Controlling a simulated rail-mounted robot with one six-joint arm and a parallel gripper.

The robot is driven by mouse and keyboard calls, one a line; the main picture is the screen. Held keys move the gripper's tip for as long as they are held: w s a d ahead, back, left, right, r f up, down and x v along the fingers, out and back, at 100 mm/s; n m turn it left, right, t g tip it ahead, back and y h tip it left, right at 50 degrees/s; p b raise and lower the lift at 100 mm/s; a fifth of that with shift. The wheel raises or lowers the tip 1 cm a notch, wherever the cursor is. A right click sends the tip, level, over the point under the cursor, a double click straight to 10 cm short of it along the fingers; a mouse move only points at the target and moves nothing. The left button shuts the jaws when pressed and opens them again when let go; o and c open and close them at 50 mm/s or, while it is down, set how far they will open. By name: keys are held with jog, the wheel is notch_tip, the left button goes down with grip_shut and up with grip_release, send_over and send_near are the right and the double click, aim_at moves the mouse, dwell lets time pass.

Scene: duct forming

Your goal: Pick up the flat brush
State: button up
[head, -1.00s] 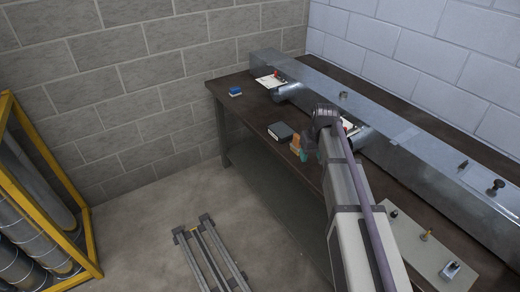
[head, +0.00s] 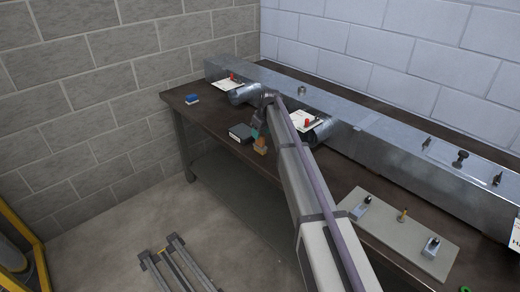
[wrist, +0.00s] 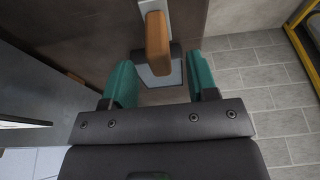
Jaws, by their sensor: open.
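The flat brush shows in the wrist view as a tan wooden handle (wrist: 157,42) over a grey block-like part at the dark bench's edge. In the head view its orange-tan body (head: 261,144) is partly hidden by my arm. My gripper (wrist: 160,64) is open, with teal fingers on either side of the grey part and the handle between and beyond them. A gap shows beside each finger, and nothing is held. In the head view my gripper (head: 256,130) is just above and behind the brush, mostly covered by my wrist.
A blue block (head: 192,99) lies at the bench's far left. A long metal duct (head: 400,150) runs along the back. A grey plate with fittings (head: 385,235) lies at right.

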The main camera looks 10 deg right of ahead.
jog(key=b+x, duration=0.4)
jog(key=x, duration=0.1)
jog(key=shift+w+d+f, duration=0.1)
jog(key=shift+f, duration=0.1)
jog(key=shift+r, duration=0.3)
jog(key=shift+c, duration=0.2)
grip_shut()
notch_tip(320, 180, up, 10)
jog(key=p, duration=1)
jog(key=shift+r, duration=0.15)
jog(key=c, duration=0.6)
grip_release()
jog(key=shift+c, duration=1.4)
